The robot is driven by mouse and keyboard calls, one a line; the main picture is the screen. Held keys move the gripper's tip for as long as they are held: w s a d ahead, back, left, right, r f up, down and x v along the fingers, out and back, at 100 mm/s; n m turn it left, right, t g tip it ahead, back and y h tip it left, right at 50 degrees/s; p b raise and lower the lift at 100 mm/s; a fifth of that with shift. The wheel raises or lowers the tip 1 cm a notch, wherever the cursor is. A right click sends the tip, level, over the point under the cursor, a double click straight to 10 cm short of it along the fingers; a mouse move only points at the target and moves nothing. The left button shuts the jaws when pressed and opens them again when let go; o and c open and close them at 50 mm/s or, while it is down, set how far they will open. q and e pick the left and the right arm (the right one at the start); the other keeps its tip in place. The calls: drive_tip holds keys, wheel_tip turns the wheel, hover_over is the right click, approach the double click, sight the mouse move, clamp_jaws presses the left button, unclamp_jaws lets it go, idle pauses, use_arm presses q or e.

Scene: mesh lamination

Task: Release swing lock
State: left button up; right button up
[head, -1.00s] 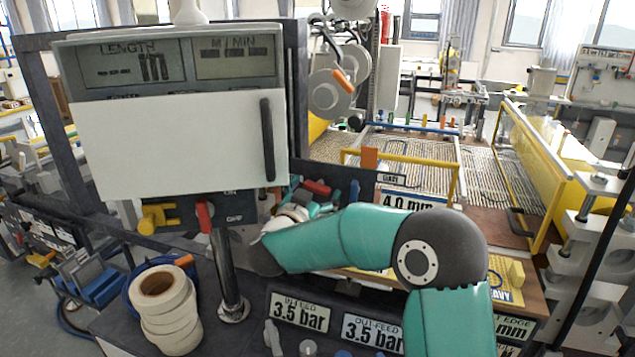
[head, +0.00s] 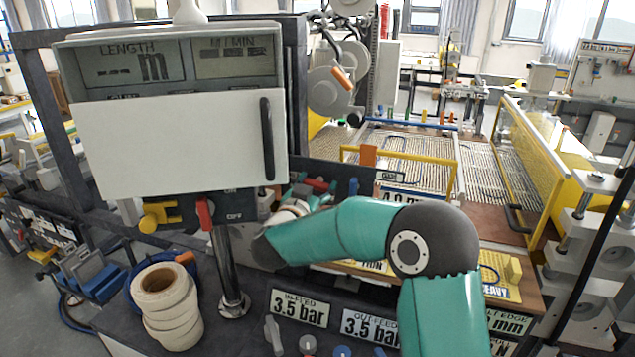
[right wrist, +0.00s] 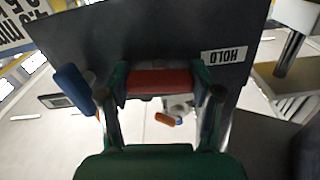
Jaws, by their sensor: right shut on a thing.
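A red handle (right wrist: 162,83) sits at the lower edge of a dark panel (right wrist: 185,45) in the right wrist view. A HOLD label (right wrist: 224,55), upside down, is on the panel. I cannot tell whether the handle is the swing lock. My left gripper is not in view.
A blue lever (right wrist: 73,88) stands close to the left of the fingers in the right wrist view. The display cabinet (head: 180,140) and its post (head: 228,270) stand left of my right arm.

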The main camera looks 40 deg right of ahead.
drive_tip(key=shift+r+n+p, duration=0.1)
drive_tip(key=shift+n+p, duration=0.25)
drive_tip(key=shift+n, duration=0.55)
drive_tip(key=o, duration=1.2)
drive_tip(key=shift+w+a, duration=0.1)
drive_tip(key=shift+w, duration=0.05)
drive_tip(key=shift+c, duration=0.2)
drive_tip(key=v, duration=1.2)
